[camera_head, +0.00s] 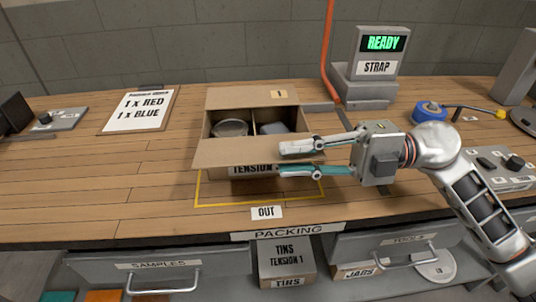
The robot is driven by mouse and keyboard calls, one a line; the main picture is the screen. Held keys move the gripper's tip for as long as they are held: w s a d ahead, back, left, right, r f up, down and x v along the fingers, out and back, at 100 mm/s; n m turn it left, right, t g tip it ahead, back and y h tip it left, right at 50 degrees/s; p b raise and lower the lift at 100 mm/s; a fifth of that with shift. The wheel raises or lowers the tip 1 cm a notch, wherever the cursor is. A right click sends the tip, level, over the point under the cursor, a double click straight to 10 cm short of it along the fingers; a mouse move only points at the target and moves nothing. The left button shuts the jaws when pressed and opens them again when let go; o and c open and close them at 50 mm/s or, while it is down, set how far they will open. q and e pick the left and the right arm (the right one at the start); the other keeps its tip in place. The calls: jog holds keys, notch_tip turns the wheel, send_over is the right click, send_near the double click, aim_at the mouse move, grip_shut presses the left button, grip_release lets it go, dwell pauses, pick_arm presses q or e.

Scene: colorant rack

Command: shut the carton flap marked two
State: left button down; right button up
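An open cardboard carton (203,128) stands in the middle of the bench. Its back flap (240,97) is folded out and bears a label reading 1. Its front flap (235,153) is folded out toward me; no mark two is readable on it. My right gripper (298,160) comes in from the right at the carton's front right. Its fingers are apart, the upper one over the front flap's right end, the lower one below it. I cannot tell whether they touch the flap. My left gripper is not in view.
A round tin (231,128) and a grey item (273,127) sit in the carton's two compartments. A strap machine (372,88) showing READY stands behind right, beside a red hose (326,50). An order board (140,110) lies left. The bench's left front is clear.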

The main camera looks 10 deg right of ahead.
aim_at(268, 159)
jog(key=shift+a, duration=2.35)
grip_shut()
